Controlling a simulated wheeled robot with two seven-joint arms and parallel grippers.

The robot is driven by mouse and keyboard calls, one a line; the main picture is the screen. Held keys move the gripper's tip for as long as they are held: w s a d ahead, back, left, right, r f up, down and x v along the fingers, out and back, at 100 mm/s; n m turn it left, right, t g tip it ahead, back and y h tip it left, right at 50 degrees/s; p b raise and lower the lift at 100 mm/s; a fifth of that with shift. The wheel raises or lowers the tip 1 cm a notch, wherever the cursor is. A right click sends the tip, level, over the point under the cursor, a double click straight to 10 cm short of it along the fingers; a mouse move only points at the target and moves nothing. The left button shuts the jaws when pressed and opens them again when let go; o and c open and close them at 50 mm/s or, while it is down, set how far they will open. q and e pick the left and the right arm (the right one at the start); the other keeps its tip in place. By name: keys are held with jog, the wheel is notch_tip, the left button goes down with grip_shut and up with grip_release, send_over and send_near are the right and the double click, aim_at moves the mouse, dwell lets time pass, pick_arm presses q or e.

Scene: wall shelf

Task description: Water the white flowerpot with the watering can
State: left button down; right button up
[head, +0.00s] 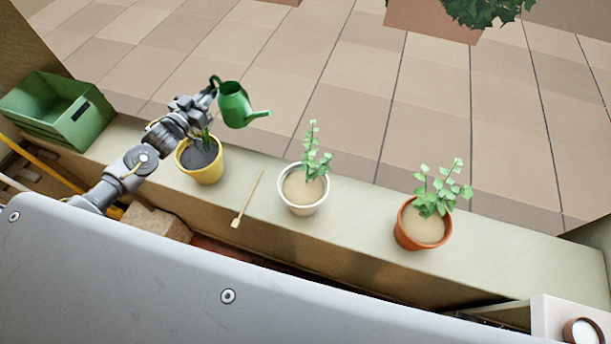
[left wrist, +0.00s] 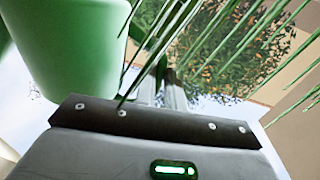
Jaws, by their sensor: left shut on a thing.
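A green watering can (head: 236,105) is held in the air by my left gripper (head: 212,94), above and behind the yellow pot. Its spout points right; its body also fills the upper left of the left wrist view (left wrist: 65,50). The left gripper is shut on the can's handle. The white flowerpot (head: 300,207) stands on the shelf to the right of the can, with a leafy plant (head: 314,155) in pale, sandy-looking soil. The spout tip is left of this pot and not over it. My right gripper is not in view.
On the shelf (head: 360,222) stand a yellow pot (head: 205,173) with dark soil, close to my left arm, and a terracotta pot (head: 418,236) with a plant. A small wooden tool (head: 247,200) lies between yellow and white pots. A green crate (head: 45,110) stands far left.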

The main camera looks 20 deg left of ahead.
pick_arm(q)
jog(key=shift+s+r, duration=0.15)
jog(key=shift+r, duration=0.05)
jog(key=m+b, duration=0.1)
jog(key=d+m+b, duration=0.1)
jog(key=shift+s+d+f+m, duration=0.15)
jog(key=shift+s+d+m, duration=0.05)
jog(key=shift+s+m, duration=0.1)
jog(key=shift+s+d+f+m+t+b, duration=0.15)
jog(key=shift+s+d+m+t+b, duration=0.2)
jog(key=shift+d+m+b, duration=0.55)
dwell(0.5)
jog(key=shift+a+f+b, duration=0.1)
jog(key=shift+a+b, duration=0.15)
jog(key=shift+b, duration=0.05)
jog(key=shift+s+d+f+m+h+b, duration=0.15)
jog(key=shift+d+f+m+h+b, duration=0.2)
jog(key=shift+d+f+b, duration=0.35)
